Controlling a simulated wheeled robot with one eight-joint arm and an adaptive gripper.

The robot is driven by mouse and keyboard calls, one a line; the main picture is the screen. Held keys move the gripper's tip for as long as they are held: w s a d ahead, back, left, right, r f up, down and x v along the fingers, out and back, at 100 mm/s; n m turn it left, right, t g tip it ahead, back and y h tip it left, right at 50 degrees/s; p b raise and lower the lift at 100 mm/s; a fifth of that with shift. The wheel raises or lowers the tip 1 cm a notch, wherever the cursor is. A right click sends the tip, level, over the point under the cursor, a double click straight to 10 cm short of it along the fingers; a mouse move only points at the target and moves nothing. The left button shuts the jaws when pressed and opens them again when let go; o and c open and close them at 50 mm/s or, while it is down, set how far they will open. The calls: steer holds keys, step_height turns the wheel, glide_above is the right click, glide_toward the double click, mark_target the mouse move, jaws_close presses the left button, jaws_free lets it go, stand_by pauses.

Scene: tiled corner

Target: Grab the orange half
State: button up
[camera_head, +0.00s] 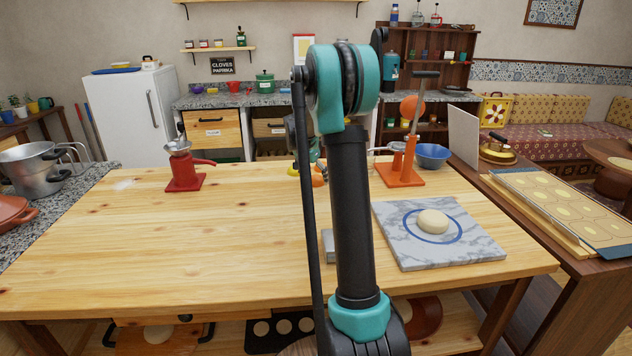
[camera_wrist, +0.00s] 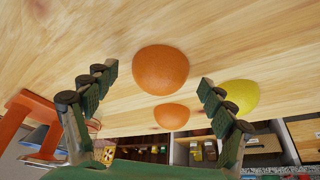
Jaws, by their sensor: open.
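In the wrist view, a large orange half (camera_wrist: 160,70) lies on the wooden table between the fingers of my gripper (camera_wrist: 158,80). The gripper is open and its fingers are apart from the orange half. A second orange piece (camera_wrist: 172,116) lies just beyond it, and a yellow citrus piece (camera_wrist: 240,95) lies beside the right finger. In the head view, a small orange piece (camera_head: 318,181) shows beside my arm, which hides most of the gripper and the fruit.
An orange press (camera_head: 400,176) stands right of the fruit, with a blue bowl (camera_head: 433,155) behind it. A marble slab (camera_head: 470,240) with dough (camera_head: 432,221) lies at the right. The table's left middle is clear.

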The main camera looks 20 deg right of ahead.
steer(key=c, duration=1.3)
steer(key=shift+r, duration=0.1)
